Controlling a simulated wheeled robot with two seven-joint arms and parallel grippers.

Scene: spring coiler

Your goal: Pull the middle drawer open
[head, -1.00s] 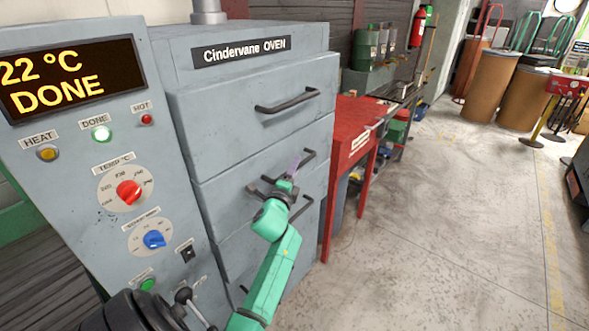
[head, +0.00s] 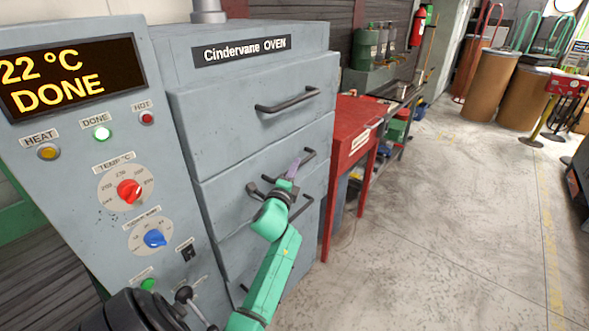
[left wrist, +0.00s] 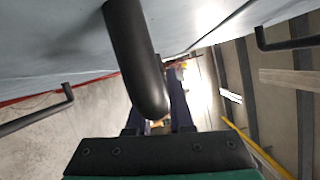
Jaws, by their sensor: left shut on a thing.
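The grey oven (head: 186,99) has a stack of drawers, each with a dark bar handle. The middle drawer (head: 228,197), just below the top one, looks closed or nearly so. Its handle (head: 308,155) is partly hidden by my left gripper (head: 293,172). In the left wrist view, the black handle (left wrist: 135,60) runs down between the two dark fingers of my left gripper (left wrist: 156,103). The gripper is shut on this handle. The fingertips are partly hidden behind the bar. My right gripper is not in view.
The top drawer handle (head: 287,101) is above and a lower handle (head: 301,207) is close below my gripper. The control panel (head: 75,165) stands left, its display reading 22 °C DONE. A red table (head: 350,140) stands right of the drawers. The floor (head: 440,230) further right is clear.

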